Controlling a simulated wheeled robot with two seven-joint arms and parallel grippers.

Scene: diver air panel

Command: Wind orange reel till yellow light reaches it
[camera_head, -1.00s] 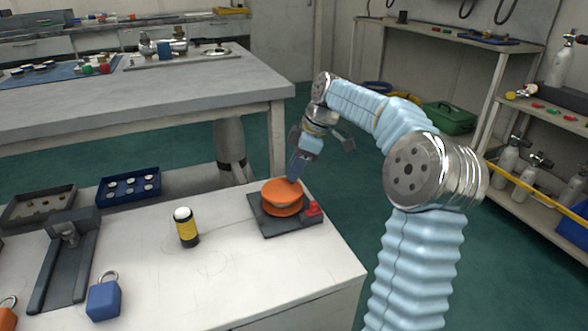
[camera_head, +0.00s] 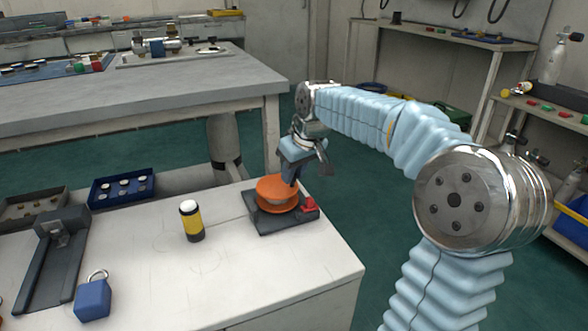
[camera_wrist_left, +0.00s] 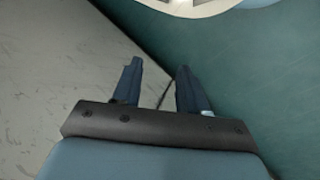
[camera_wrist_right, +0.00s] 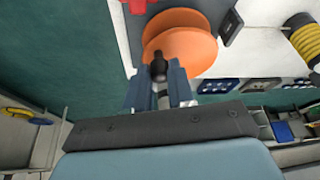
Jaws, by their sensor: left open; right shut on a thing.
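The orange reel (camera_head: 278,196) sits on a dark base plate (camera_head: 262,222) near the far right corner of the white bench. The yellow light (camera_head: 192,222), a yellow and black cylinder with a white top, stands upright on the bench, left of the reel and apart from it. My right gripper (camera_head: 291,180) is over the reel, shut on its black crank knob (camera_wrist_right: 158,68), as the right wrist view shows. The reel (camera_wrist_right: 180,45) is just beyond the fingertips there. My left gripper (camera_wrist_left: 157,75) is open and empty; it is outside the head view.
A red block (camera_head: 309,204) sits on the reel base's right side. A blue padlock (camera_head: 93,299), a dark grey fixture (camera_head: 55,265) and a blue tray (camera_head: 122,188) are to the left. A grey table (camera_head: 170,92) stands behind.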

